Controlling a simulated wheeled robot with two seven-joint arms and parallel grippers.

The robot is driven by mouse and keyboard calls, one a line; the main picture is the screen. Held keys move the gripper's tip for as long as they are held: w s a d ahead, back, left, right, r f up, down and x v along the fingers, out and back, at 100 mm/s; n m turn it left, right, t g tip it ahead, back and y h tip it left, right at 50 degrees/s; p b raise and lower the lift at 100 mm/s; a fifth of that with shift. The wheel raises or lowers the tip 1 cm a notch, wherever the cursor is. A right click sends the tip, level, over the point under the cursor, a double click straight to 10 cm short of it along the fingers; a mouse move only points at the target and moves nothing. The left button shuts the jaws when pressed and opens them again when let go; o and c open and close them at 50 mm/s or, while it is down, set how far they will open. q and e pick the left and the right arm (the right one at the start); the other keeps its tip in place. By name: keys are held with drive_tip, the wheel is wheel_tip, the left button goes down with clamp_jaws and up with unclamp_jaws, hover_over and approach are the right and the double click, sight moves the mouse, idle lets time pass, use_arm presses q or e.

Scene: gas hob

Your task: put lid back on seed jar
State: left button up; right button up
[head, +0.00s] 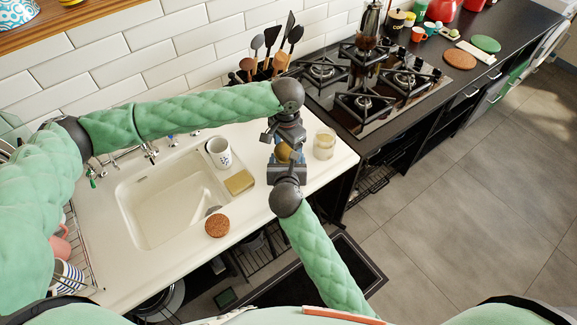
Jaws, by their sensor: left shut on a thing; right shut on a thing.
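My two grippers meet end to end over the right part of the white counter. My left gripper (284,138) comes from above and my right gripper (287,168) from below in the head view. Between them a small rounded golden-brown thing (284,152) shows, which looks like the seed jar; both grippers are shut, and their jaws hide most of it. I cannot tell the lid from the jar there, or whether they touch. A clear glass jar (325,143) with a pale top stands on the counter just right of the grippers.
A utensil holder (262,72) stands behind. The gas hob (365,85) is at the right, beyond the counter edge.

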idle(0.3)
use_arm(q)
drive_tip(key=o, duration=1.1)
drive_tip(key=shift+d, duration=0.1)
drive_tip(key=shift+s, duration=0.1)
drive_tip(key=shift+r, duration=2.3)
drive_tip(key=shift+f, duration=0.1)
drive_tip(key=shift+c, duration=0.3)
